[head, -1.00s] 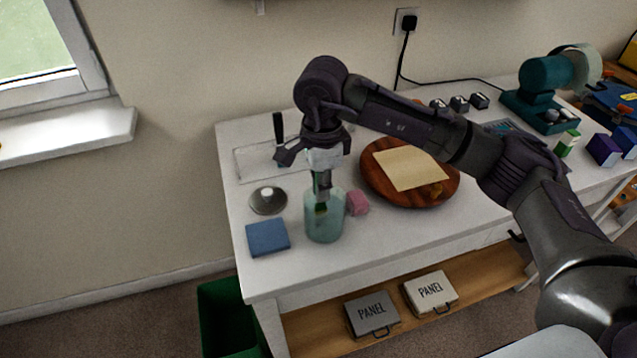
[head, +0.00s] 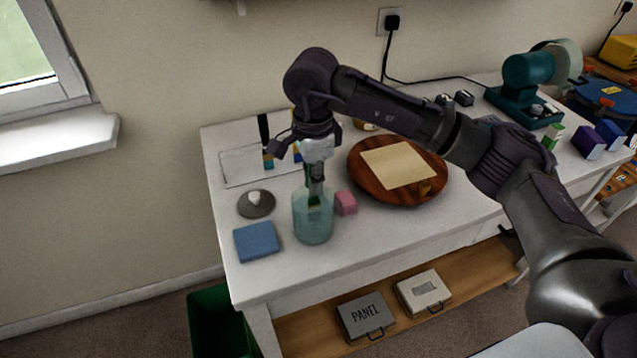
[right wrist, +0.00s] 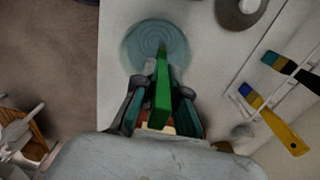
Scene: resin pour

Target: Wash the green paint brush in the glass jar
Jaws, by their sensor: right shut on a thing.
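The glass jar (head: 313,225), pale teal and see-through, stands upright near the table's front left part. In the right wrist view its round outline (right wrist: 138,45) lies beyond the fingers. My right gripper (head: 315,190) is shut on the green paint brush (right wrist: 162,95) and points down over the jar. The brush's far end overlaps the jar in both views. Its lower end seems to be inside the jar's mouth, but how deep I cannot tell. My left gripper is not in view.
A blue sponge (head: 257,242), a grey round dish (head: 256,205) and a pink block (head: 346,203) sit close around the jar. Behind stands a clear rack (head: 235,168) with other brushes. A round wooden board (head: 425,192) with tan paper lies to the right.

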